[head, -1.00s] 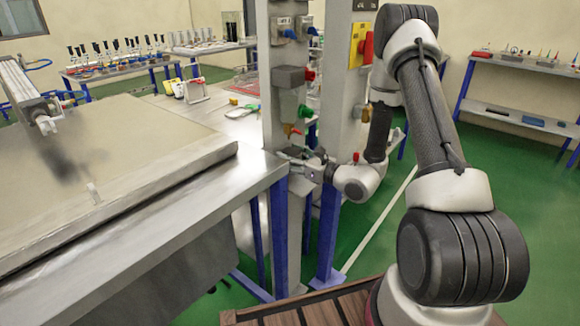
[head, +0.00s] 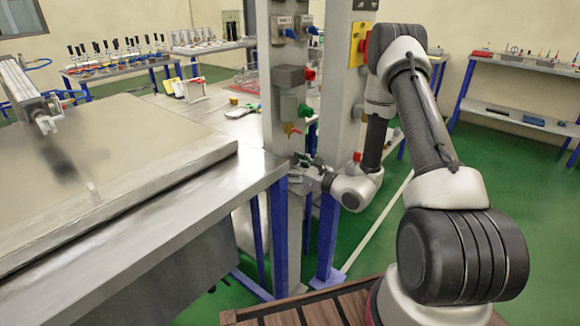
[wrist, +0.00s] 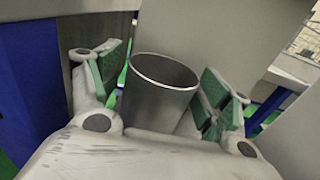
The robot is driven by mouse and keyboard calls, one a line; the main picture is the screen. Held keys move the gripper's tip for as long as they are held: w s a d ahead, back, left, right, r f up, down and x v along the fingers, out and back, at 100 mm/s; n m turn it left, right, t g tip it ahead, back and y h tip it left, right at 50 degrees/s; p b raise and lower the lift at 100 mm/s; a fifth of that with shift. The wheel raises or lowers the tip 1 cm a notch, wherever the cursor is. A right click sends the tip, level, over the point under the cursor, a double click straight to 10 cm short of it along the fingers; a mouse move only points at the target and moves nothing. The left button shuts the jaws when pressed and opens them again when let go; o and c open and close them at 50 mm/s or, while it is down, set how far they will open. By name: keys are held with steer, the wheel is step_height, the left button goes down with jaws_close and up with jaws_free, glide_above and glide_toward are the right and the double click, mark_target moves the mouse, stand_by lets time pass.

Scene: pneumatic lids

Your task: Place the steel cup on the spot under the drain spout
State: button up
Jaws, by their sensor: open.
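The steel cup (wrist: 159,92) is a plain grey, open-topped cylinder in the wrist view, with its rim toward the camera. My gripper (wrist: 166,72) is open, with one green-padded finger on each side of the cup. The left pad stands a little apart from it; the right pad is close, and I cannot tell if it touches. In the head view my gripper (head: 306,162) is low beside the grey column, below a brass drain spout (head: 291,129). The cup cannot be made out there, and its base and the spot beneath it are hidden.
The grey column (head: 279,95) carries valves and a grey box. A second column (head: 341,95) stands just right of it, close to my arm. A metal-edged workbench (head: 225,190) fills the left. Green floor (head: 400,255) is open at the right.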

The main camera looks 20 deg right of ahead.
steer(key=shift+r, duration=0.1)
steer(key=shift+s+d, duration=0.2)
steer(key=v, duration=1.1)
steer(key=s+a+r+n+g+y, duration=0.5)
steer(key=s+a+r+n+g, duration=0.2)
steer(key=r+n, duration=0.25)
steer(key=s+r+n+g+h, duration=0.2)
steer(key=s+r+n+g, duration=0.1)
steer(key=s+n+g, duration=0.3)
steer(key=s+r+n+g+h, duration=0.25)
steer(key=s+n, duration=0.25)
steer(key=s, duration=0.3)
steer(key=s+d+r+n+t+h, duration=0.1)
steer(key=d+r+n+t+h, duration=0.1)
steer(key=d+r+n+h, duration=0.2)
steer(key=s+d+r+n+t+h, duration=0.2)
steer(key=d+r+h, duration=0.4)
steer(key=d, duration=0.5)
steer(key=shift+s+n+t+h, duration=0.35)
steer(key=shift+n+t+h, duration=0.25)
steer(key=shift+n, duration=0.55)
